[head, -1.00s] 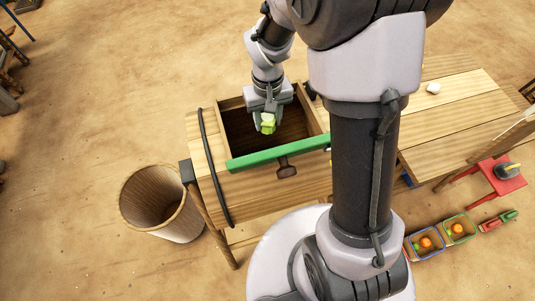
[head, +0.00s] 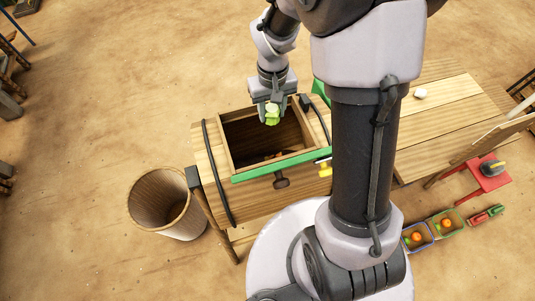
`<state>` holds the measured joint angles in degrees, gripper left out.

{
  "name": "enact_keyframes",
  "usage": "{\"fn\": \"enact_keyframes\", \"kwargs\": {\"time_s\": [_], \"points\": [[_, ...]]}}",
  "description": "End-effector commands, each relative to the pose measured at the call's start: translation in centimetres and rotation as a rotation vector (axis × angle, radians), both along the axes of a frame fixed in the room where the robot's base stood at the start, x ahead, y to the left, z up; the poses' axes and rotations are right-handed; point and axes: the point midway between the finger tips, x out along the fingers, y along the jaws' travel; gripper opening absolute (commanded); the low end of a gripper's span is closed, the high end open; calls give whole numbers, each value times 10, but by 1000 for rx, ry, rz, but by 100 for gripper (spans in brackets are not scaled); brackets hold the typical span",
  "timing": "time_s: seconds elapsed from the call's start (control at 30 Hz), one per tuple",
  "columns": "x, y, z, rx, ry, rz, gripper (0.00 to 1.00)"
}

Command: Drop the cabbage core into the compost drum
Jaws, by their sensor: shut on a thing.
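The cabbage core (head: 272,115) is a small pale green chunk. My gripper (head: 271,108) is shut on it and points down, holding it in front of the drum's opening as seen from the head. The compost drum (head: 212,150) is a wooden barrel on legs with a dark, square, wood-framed opening on top.
A round woven basket (head: 166,203) stands on the ground left of the drum. A wooden table (head: 425,125) with a small white thing (head: 420,94) is at right. A red stool (head: 485,176) and small crates (head: 418,239) with orange things stand at lower right.

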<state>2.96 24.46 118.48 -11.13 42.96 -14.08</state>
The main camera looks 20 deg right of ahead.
Motion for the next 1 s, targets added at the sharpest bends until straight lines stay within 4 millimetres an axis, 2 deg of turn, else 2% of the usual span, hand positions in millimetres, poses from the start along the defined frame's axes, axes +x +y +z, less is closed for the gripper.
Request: {"fn": "enact_keyframes", "kwargs": {"time_s": [0.03,0.33,0.43,0.63,0.67,0.77,1.0], "points": [[-1,0,-10,0,2,0,0],[0,0,-59,0,2,1,0],[0,0,-65,0,1,1,0],[0,0,-62,0,1,1,0],[0,0,-62,0,1,1,42],[0,0,-62,0,1,0,62],[0,0,-62,0,1,0,64]]}}
